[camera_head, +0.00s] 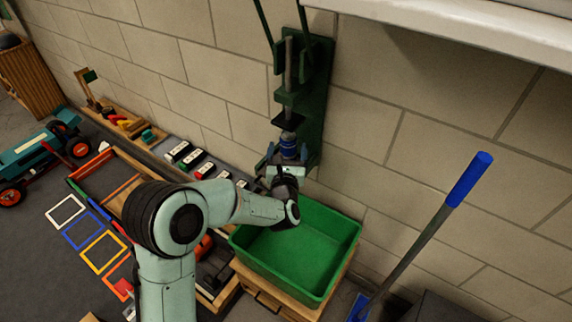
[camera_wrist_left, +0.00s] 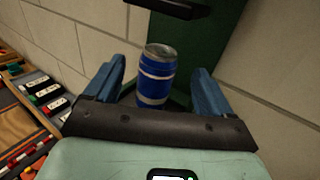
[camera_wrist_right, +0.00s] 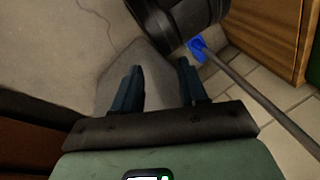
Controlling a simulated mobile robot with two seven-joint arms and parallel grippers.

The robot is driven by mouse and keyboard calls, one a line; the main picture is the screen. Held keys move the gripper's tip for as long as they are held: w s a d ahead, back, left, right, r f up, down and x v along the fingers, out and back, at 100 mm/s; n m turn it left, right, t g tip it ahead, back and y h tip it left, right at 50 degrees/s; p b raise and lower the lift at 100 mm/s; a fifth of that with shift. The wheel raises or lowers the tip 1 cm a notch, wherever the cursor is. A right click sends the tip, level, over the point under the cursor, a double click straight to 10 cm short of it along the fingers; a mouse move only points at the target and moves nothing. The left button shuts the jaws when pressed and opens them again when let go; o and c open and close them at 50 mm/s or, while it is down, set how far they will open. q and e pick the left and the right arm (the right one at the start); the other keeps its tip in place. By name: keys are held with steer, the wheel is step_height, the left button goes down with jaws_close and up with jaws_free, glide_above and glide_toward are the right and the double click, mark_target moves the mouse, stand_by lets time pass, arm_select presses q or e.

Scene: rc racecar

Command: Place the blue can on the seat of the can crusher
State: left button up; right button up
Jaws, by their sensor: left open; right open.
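The blue can (camera_head: 289,148) stands upright at the lower part of the green can crusher (camera_head: 316,100) on the wall, below its dark press plate (camera_head: 288,120). The can's base and the seat are mostly hidden in the head view. In the left wrist view the can (camera_wrist_left: 156,76) stands between the blue fingers of my left gripper (camera_wrist_left: 157,82), with a gap on both sides. My left gripper is open, and the can appears to rest on the crusher. My right gripper (camera_wrist_right: 160,68) is open and empty, seen only in the right wrist view.
A green bin (camera_head: 348,240) stands below the crusher on a wooden support. A blue-handled pole (camera_head: 468,180) leans at the right. Coloured frames, sockets and trays lie along the wall at left, with a toy car (camera_head: 35,150) beyond. The white ledge (camera_head: 470,30) juts out above.

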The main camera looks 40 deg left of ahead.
arm_select(q)
steer(key=v, duration=0.6)
steer(key=shift+s+d, duration=0.2)
